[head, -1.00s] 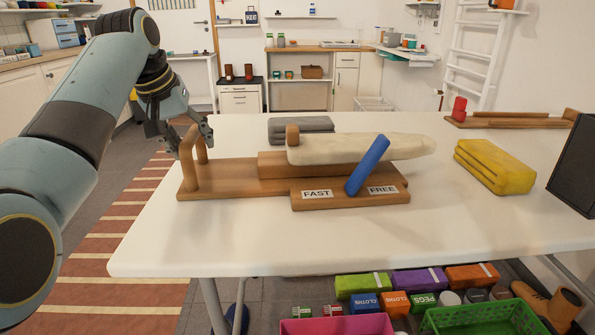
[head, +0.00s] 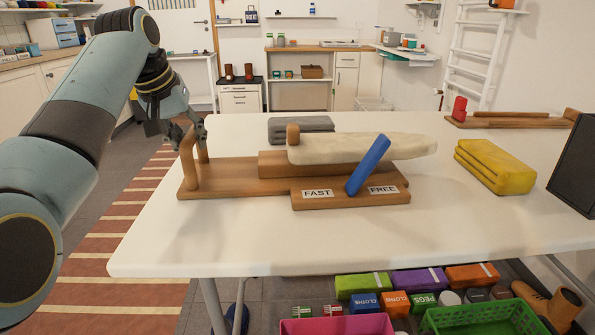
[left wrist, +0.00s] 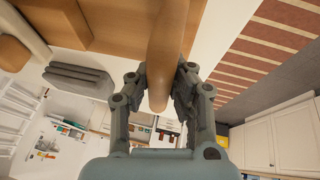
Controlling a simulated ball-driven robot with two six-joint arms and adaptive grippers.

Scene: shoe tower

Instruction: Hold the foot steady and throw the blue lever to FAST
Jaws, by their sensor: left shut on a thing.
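A wooden base (head: 235,183) lies on the white table, with an upright wooden handle (head: 187,165) at its left end. A long cream padded piece (head: 340,150) lies over the wooden block on the base. The blue lever (head: 368,165) stands on the front part, its top leaning right, towards the FREE label (head: 383,190) and away from the FAST label (head: 317,194). My left gripper (head: 191,130) is shut on the handle's upper part. In the left wrist view, the handle (left wrist: 168,50) passes between the fingers (left wrist: 160,88). My right gripper is not in view.
Folded grey cloths (head: 300,124) lie behind the base and yellow cloths (head: 494,165) to its right. A dark box (head: 577,165) stands at the right edge. The table front (head: 300,240) is clear. Boxes and a green crate (head: 480,318) sit below the table.

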